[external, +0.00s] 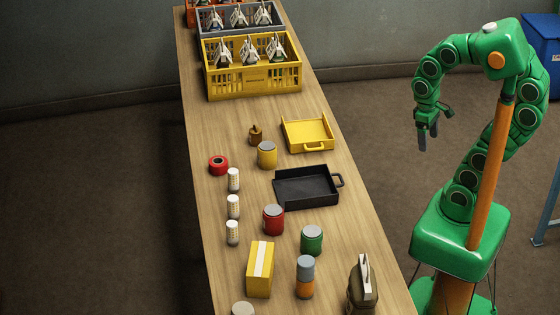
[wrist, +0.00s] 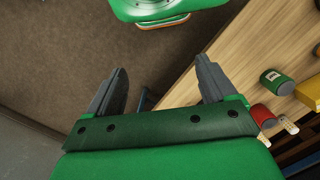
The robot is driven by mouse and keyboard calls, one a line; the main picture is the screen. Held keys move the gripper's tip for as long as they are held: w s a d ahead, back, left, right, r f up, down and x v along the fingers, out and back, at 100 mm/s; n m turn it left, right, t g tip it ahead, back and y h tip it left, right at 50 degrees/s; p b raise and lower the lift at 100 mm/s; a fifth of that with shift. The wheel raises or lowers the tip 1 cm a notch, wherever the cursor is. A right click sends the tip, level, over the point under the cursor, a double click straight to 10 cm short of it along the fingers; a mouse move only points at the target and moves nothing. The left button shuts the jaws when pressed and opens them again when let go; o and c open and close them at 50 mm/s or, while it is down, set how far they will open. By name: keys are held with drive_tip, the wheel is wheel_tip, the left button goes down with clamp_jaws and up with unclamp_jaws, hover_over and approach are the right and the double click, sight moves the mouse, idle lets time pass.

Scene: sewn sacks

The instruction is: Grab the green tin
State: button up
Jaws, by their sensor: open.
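The green tin (external: 312,240) stands upright near the right edge of the wooden table, with a grey lid and a pale label band. It also shows in the wrist view at the right (wrist: 277,82). My gripper (external: 428,134) is off the table's right side, above the floor, pointing down and well apart from the tin. In the wrist view my gripper (wrist: 165,85) has its two grey fingers spread wide, with nothing between them.
A red tin (external: 273,220) stands to the green tin's left and an orange-grey tin (external: 305,277) in front. A black tray (external: 306,187) lies behind it. A yellow box (external: 260,269) and a dark sack (external: 362,287) are nearby. Yellow crate (external: 252,80) stands at the far end.

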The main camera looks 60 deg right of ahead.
drive_tip(key=shift+o, duration=1)
drive_tip(key=w+a+f+m+g+y, duration=0.2)
drive_tip(key=w+a+f+y, duration=0.15)
drive_tip(key=w+a, duration=0.5)
drive_tip(key=w+a+f+m+g+y, duration=0.25)
drive_tip(key=w+a+f, duration=0.2)
drive_tip(key=a, duration=0.65)
drive_tip(key=m+g+y, duration=0.1)
drive_tip(key=m+y, duration=0.4)
drive_tip(key=m, duration=0.1)
approach(312, 244)
drive_tip(key=shift+s+d+r, duration=0.1)
drive_tip(key=shift+s+d, duration=0.05)
drive_tip(key=shift+s, duration=0.05)
drive_tip(key=shift+a+f+m+g, duration=0.25)
drive_tip(key=shift+f, duration=0.1)
drive_tip(key=shift+x, duration=3.75)
drive_tip(key=shift+w+a, duration=0.15)
drive_tip(key=shift+w, duration=0.05)
